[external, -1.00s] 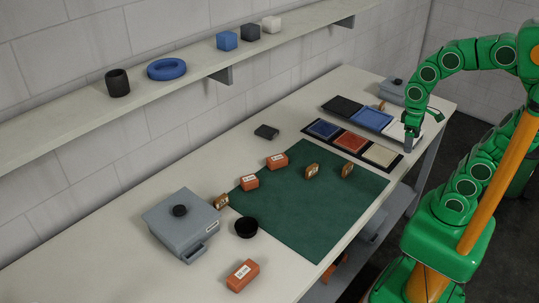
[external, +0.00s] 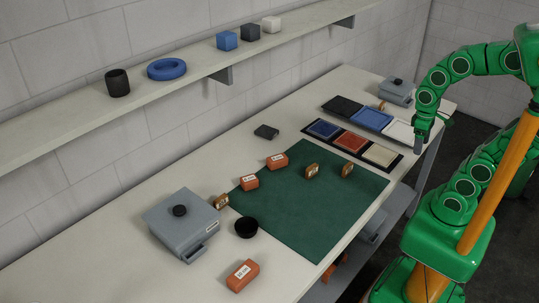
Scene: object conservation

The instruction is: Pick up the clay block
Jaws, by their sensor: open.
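Three orange-brown clay-coloured blocks with white labels are on the table in the external view. One block (external: 242,276) lies at the near front, one block (external: 250,182) is on the left edge of the green mat (external: 325,210), and one block (external: 277,161) is at the mat's back edge. The label text is too small to read, so I cannot tell which one is meant. My gripper (external: 419,147) is open and empty, pointing down beside the trays at the table's far right, well away from all three blocks.
Small brown objects (external: 312,171) stand on and near the mat. A grey lidded box (external: 182,225) and a black bowl (external: 246,228) are at the left. Colour-panelled trays (external: 352,142) lie near my gripper. A wall shelf (external: 200,80) overhangs the back.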

